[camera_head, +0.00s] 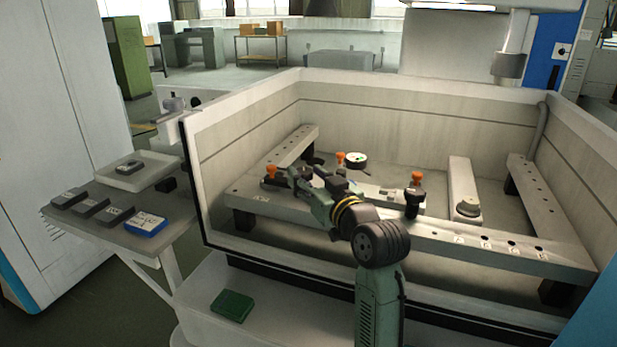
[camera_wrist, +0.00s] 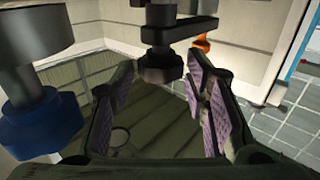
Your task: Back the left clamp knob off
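The left clamp, with a dark knob and an orange part (camera_head: 271,170), stands at the left end of the long front rail. My gripper (camera_head: 292,180) is just right of it, pointing left; at this size I cannot tell whether they touch. In the wrist view my gripper (camera_wrist: 160,90) is open, its purple-padded fingers apart with nothing between the pads. A black knob-like part (camera_wrist: 160,62) hangs in view just beyond the fingertips, and an orange piece (camera_wrist: 202,43) shows behind it. I cannot tell for certain that this is the left knob.
A dark post with a blue collar (camera_wrist: 42,120) is close on the left in the wrist view. A second clamp with a black knob (camera_head: 413,202) is to the right on the rail (camera_head: 455,238). A round dial (camera_head: 356,158) is behind. Tank walls (camera_head: 240,120) surround the work area.

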